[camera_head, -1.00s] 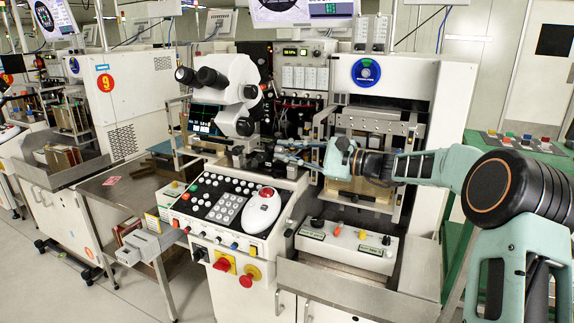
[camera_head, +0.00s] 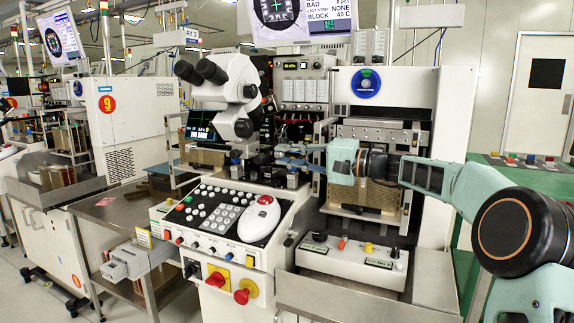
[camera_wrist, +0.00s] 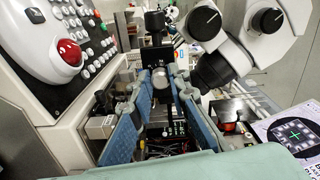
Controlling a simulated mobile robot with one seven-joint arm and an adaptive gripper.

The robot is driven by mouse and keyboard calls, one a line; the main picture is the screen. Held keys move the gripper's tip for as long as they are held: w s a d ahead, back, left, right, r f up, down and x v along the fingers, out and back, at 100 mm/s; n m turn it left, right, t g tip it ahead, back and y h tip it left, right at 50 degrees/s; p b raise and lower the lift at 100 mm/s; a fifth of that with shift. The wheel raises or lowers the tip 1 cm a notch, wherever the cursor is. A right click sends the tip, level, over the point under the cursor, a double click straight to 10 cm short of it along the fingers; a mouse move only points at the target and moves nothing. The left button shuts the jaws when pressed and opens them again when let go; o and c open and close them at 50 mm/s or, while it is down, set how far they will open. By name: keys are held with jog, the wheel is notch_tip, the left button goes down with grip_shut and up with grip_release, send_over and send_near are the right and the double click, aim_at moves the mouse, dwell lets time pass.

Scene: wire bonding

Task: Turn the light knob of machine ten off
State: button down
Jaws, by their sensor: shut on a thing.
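My gripper (camera_head: 281,155) reaches in from the right at the middle of the near machine (camera_head: 320,262), between the microscope and the panel. In the wrist view its two blue fingers (camera_wrist: 160,76) close around a small silver-grey cylindrical knob (camera_wrist: 161,88). In the head view the fingers hide the knob, and its turned position cannot be told. No number ten shows on this machine.
The microscope (camera_head: 232,95) stands close to the fingers; it also shows in the wrist view (camera_wrist: 225,65). A button panel (camera_head: 222,212) with a red-topped white trackball unit (camera_head: 259,217) lies below. A machine marked 9 (camera_head: 107,104) stands at left.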

jog(key=shift+n, duration=0.3)
jog(key=c, duration=1.8)
grip_release()
jog(key=v, duration=1.2)
